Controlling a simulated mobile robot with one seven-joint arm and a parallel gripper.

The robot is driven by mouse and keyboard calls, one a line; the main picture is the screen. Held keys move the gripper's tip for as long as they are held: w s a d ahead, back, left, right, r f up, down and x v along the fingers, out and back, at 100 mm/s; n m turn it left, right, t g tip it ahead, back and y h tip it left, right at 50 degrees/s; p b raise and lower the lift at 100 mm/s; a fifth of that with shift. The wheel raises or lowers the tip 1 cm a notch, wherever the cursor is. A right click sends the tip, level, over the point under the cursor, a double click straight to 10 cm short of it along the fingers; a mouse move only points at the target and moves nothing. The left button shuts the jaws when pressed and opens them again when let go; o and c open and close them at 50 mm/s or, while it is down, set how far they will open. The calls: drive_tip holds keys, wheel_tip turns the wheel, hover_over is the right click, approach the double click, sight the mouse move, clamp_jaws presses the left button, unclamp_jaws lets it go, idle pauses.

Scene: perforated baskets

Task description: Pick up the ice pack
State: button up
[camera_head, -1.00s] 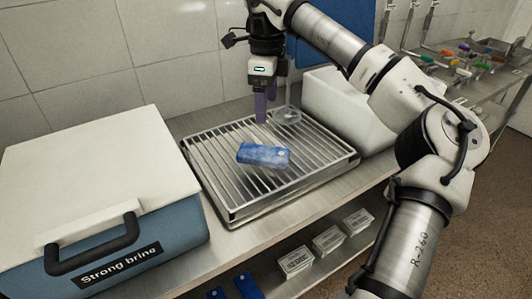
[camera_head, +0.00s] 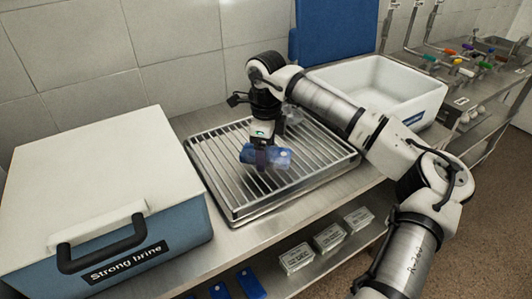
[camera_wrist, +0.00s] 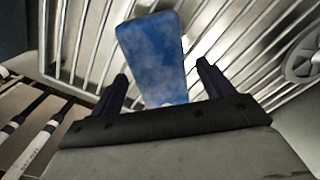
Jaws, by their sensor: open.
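The blue ice pack (camera_head: 282,157) lies on a metal rack (camera_head: 222,196) in the head view. In the wrist view the ice pack (camera_wrist: 155,62) shows as a frosted blue slab, its near end between the two fingertips. My gripper (camera_head: 262,158) is low over the rack at the ice pack and covers part of it. In the wrist view my gripper (camera_wrist: 163,84) is open, with dark fingers on either side of the pack and a visible gap at each side. Whether the fingers reach down to the rack bars is hard to tell.
A lidded blue box labelled "Strong brine" (camera_head: 155,232) stands left of the rack. An open white tub (camera_head: 340,75) stands behind right. A clear round item (camera_head: 293,115) sits at the rack's back. Small labelled boxes (camera_head: 328,237) and blue packs (camera_head: 250,284) are on the lower shelf.

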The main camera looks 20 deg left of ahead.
drive_tip(key=c, duration=1.3)
drive_tip(key=shift+r, duration=0.15)
